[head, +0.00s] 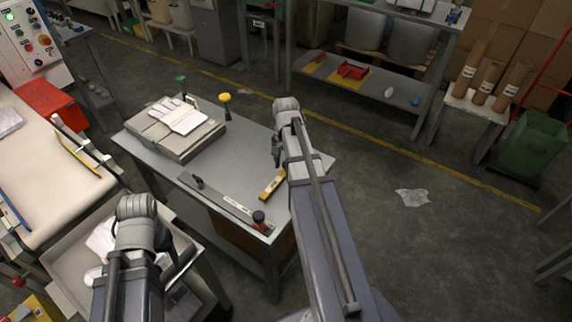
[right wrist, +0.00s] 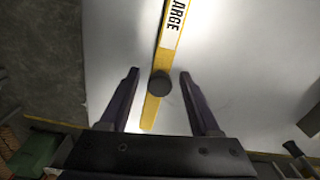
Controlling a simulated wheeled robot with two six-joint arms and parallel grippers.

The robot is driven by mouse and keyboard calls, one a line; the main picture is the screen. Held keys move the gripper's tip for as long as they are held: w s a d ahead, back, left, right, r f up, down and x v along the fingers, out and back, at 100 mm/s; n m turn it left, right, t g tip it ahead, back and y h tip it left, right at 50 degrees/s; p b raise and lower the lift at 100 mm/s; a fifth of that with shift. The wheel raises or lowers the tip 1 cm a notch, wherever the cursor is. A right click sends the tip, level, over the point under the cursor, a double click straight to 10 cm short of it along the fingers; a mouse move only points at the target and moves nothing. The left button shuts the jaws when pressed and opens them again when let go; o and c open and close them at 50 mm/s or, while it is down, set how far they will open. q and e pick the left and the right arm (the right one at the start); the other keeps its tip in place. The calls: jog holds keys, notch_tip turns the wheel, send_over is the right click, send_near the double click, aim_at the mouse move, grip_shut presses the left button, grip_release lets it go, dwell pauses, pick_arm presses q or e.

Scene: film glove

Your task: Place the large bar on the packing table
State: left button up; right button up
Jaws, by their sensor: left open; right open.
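The large bar is yellow with a white label, of which I read "ARGE", and a dark round knob. It lies on the grey metal table (head: 240,150) in the head view, where its near end (head: 272,184) shows and the rest is hidden behind my right arm. In the right wrist view the bar (right wrist: 151,112) runs between the open fingers of my right gripper (right wrist: 159,76), apart from both, with the knob between the fingertips. My right gripper also shows in the head view (head: 277,152), above the table. My left gripper (head: 137,207) is over a grey tray; its fingertips are hidden.
A long grey bar (head: 226,202) with dark knobs lies along the table's near edge. A stack of grey trays with white gloves (head: 178,130) sits at the table's back left. A cream belt (head: 45,150) is at left, a grey tray (head: 70,262) below.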

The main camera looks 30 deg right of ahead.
notch_tip(320, 180, up, 11)
jog(key=p, duration=1)
jog(key=shift+r, duration=0.1)
jog(key=s+a+n, duration=0.3)
jog(key=a+n, duration=0.2)
jog(key=a, duration=0.6)
jog(key=s+a+n, duration=0.4)
jog(key=a+n, duration=0.1)
jog(key=a, duration=0.5)
jog(key=s+a+n+h, duration=0.1)
jog(key=s+a+n, duration=0.3)
jog(key=a, duration=0.7)
jog(key=shift+a+n, duration=0.35)
jog(key=shift+n, duration=0.45)
